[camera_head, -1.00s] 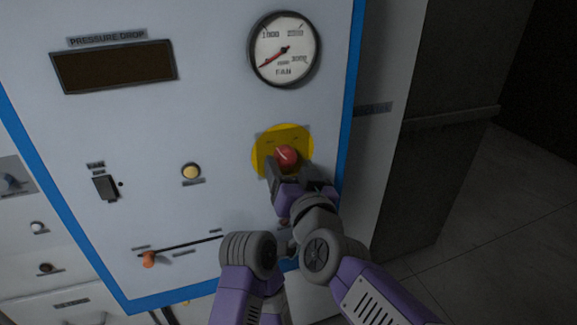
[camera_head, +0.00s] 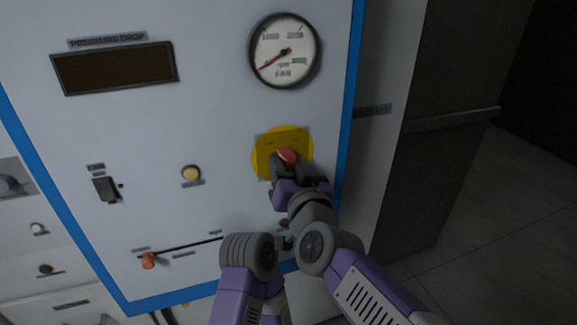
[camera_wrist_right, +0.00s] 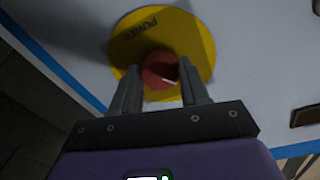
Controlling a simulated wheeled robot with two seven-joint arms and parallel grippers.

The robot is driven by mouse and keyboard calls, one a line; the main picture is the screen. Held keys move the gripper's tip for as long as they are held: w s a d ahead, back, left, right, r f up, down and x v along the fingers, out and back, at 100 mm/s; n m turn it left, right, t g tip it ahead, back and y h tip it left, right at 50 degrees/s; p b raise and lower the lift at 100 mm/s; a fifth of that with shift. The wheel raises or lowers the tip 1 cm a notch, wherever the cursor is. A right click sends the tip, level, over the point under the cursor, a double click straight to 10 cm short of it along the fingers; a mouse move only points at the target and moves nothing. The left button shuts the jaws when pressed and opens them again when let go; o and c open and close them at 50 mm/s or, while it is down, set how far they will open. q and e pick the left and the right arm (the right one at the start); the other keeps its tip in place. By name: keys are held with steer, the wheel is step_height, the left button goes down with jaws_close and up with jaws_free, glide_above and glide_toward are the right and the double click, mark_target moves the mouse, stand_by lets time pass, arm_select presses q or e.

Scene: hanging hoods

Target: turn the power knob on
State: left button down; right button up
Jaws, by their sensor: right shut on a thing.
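The red power knob (camera_head: 288,155) sits on a round yellow plate (camera_head: 264,146) on the pale panel. In the right wrist view the knob (camera_wrist_right: 158,72) has a white mark pointing to the right, and the yellow plate (camera_wrist_right: 200,38) reads POWER. My right gripper (camera_head: 288,164) is at the plate, its two fingers around the knob and shut on it. The fingers also show on either side of the knob in the right wrist view (camera_wrist_right: 160,88). They hide part of the knob's lower side.
A round gauge (camera_head: 285,50) is above the knob. A dark display (camera_head: 114,68), a yellow button (camera_head: 191,173), a small switch (camera_head: 105,189) and an orange slider handle (camera_head: 149,260) are to the left. Open floor (camera_head: 500,210) lies at the right.

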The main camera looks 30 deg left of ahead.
steer(key=shift+m, duration=0.3)
steer(key=m+p, duration=0.1)
steer(key=m, duration=0.1)
steer(key=shift+r+m, duration=0.1)
steer(key=shift+m, duration=0.2)
steer(key=m, duration=0.4)
steer(key=shift+p, duration=0.3)
steer(key=m, duration=0.3)
steer(key=shift+m+g, duration=0.4)
steer(key=shift+r+m+g, duration=0.15)
steer(key=shift+m+g, duration=0.15)
steer(key=shift+m, duration=1.8)
steer(key=o, duration=1.1)
steer(key=shift+c, duration=0.2)
